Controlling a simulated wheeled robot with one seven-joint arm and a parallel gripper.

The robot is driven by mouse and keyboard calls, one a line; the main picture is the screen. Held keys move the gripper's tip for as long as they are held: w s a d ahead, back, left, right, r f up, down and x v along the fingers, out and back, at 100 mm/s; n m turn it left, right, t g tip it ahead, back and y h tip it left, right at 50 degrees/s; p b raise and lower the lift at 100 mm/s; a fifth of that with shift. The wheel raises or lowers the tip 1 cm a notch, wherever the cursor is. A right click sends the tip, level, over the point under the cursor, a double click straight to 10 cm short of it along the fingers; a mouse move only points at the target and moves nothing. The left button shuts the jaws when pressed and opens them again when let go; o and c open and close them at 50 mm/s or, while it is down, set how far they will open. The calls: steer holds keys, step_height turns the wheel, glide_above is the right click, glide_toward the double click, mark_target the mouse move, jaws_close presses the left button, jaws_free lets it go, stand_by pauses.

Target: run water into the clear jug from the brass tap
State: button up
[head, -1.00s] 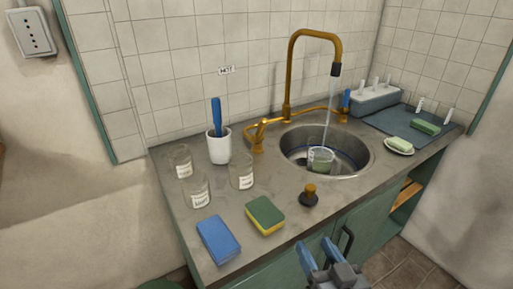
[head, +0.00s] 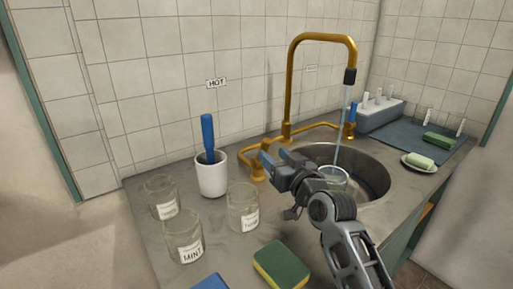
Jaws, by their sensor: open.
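The brass tap (head: 288,85) arches over the round sink (head: 378,180). A thin water stream (head: 341,135) falls from its dark nozzle toward the clear jug (head: 337,176). The jug stands in the sink, partly hidden behind my arm, so I cannot read its level. The left brass tap handle (head: 256,173) is beside the HOT label (head: 216,83). The right tap handle (head: 351,115) has a blue grip. My gripper (head: 277,160), with blue finger pads, is open and empty in front of the sink's left rim, close to the left handle. I cannot tell whether it touches.
Labelled glass jars (head: 243,208) and a white cup (head: 211,178) with a blue-handled tool stand left of my gripper. A green and yellow sponge (head: 281,266) and a blue block (head: 211,282) lie nearer. A soap dish (head: 419,164) stands right of the sink.

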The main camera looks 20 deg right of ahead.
mark_target(267, 149)
steer(key=shift+w+a+p, duration=0.15)
steer(key=shift+w, duration=1.15)
steer(key=shift+w+a+p, duration=0.15)
steer(key=shift+w+a, duration=0.05)
steer(key=shift+w, duration=1.05)
steer(key=shift+w+a+p, duration=0.15)
steer(key=shift+w, duration=1.15)
steer(key=shift+c, duration=0.4)
jaws_close()
